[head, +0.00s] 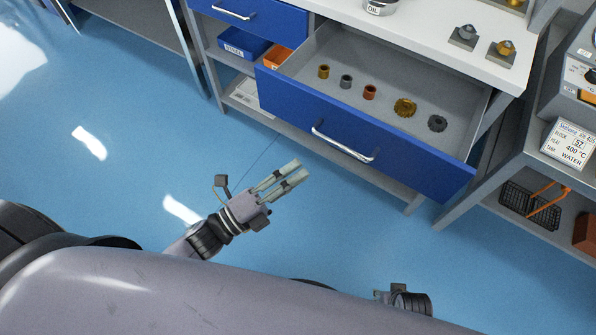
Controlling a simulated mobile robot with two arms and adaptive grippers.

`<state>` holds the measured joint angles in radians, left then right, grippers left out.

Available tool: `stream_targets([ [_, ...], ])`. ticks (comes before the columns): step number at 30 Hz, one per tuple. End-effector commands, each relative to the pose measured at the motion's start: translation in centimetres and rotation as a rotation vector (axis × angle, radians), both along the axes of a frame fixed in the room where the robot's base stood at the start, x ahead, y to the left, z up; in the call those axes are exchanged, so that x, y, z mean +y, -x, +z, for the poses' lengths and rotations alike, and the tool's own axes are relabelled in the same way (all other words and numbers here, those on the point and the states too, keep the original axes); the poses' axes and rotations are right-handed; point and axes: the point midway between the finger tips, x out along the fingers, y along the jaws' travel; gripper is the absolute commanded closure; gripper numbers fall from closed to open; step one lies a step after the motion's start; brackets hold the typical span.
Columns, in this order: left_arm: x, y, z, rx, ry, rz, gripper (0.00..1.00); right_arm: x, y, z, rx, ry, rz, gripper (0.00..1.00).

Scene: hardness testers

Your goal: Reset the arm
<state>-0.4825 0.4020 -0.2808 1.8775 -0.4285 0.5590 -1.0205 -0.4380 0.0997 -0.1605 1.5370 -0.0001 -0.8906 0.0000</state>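My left gripper (297,172) reaches over the blue floor in front of the cabinet, below and left of the open drawer. Its two pale fingers lie side by side with a narrow gap between them. Nothing shows in the gap, and it touches nothing. My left arm is partly bent, with its upper part hidden by my body. Only a small part of my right arm's wrist (410,301) shows at the bottom; its fingers are hidden behind my body.
The blue-fronted drawer (410,157) stands pulled out, holding several small rings and gears. A white worktop (420,35) carries two sample blocks and an oil container. A grey bench (530,150) with a sign stands at right. The floor (110,195) at left is clear.

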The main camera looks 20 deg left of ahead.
Motion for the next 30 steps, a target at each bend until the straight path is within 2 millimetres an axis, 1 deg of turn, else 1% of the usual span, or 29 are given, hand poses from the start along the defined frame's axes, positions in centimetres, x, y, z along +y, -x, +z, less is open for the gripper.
stream_targets([
  [11,0.0,-0.1,-0.1,0.007,0.002,0.003,0.69,0.0,0.0,0.0,0.000,0.000,0.000,0.60],
  [14,0.8,-1.0,-1.5,0.083,0.025,0.046,0.69,0.0,0.0,0.0,0.000,0.000,0.000,0.60],
  [17,2.7,-2.7,-5.1,0.277,0.090,0.156,0.69,0.0,0.0,0.0,0.000,0.000,0.000,0.60],
  [18,3.8,-3.3,-7.2,0.384,0.131,0.221,0.69,0.0,0.0,0.0,0.000,0.000,0.000,0.60],
  [20,5.6,-3.8,-11.0,0.563,0.208,0.332,0.69,0.0,0.0,0.0,0.000,0.000,0.000,0.60],
  [21,6.8,-3.7,-13.6,0.689,0.267,0.414,0.69,0.0,0.0,0.0,0.000,0.000,0.000,0.60],
  [22,7.7,-3.4,-15.6,0.780,0.314,0.476,0.69,0.0,0.0,0.0,0.000,0.000,0.000,0.60],
  [23,8.4,-3.0,-17.5,0.868,0.358,0.537,0.69,0.0,0.0,0.0,0.000,0.000,0.000,0.60],
  [24,9.3,-2.1,-19.9,0.976,0.417,0.618,0.69,0.0,0.0,0.0,0.000,0.000,0.000,0.60],
  [26,10.2,-0.5,-23.0,1.122,0.497,0.729,0.69,0.0,0.0,0.0,0.000,0.000,0.000,0.60],
  [27,10.6,0.6,-24.7,1.205,0.545,0.797,0.69,0.0,0.0,0.0,0.000,0.000,0.000,0.60],
  [30,11.1,3.6,-28.1,1.377,0.646,0.949,0.69,0.0,0.0,0.0,0.000,0.000,0.000,0.60],
])
